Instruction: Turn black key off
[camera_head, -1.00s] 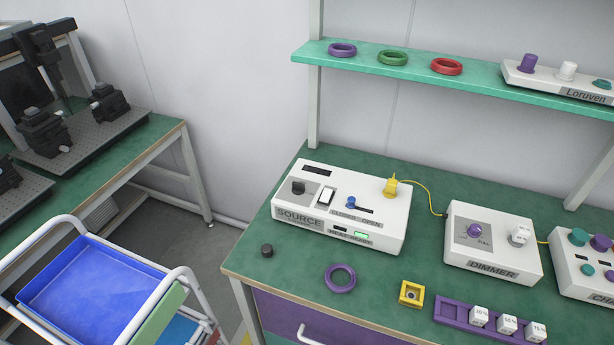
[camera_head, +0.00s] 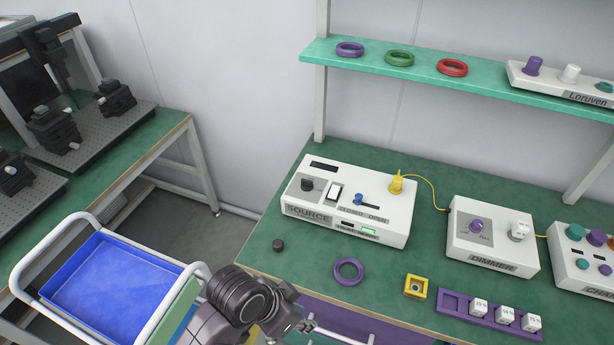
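The black key (camera_head: 307,184) is a small black knob on a grey panel at the left of the white SOURCE box (camera_head: 350,205). Which way the key is turned is too small to tell. A white rocker switch (camera_head: 334,191) and a blue slider (camera_head: 359,200) are to its right. A green light shows on the box front near the word READY. My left gripper (camera_head: 290,322) is at the bottom edge, below and in front of the box, apart from the key. My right gripper is not in view.
A loose black cap (camera_head: 277,245), a purple ring (camera_head: 348,271) and a yellow holder (camera_head: 415,287) lie on the green bench in front of the box. The DIMMER box (camera_head: 490,236) stands to the right. A cart with a blue tray (camera_head: 75,300) is at left.

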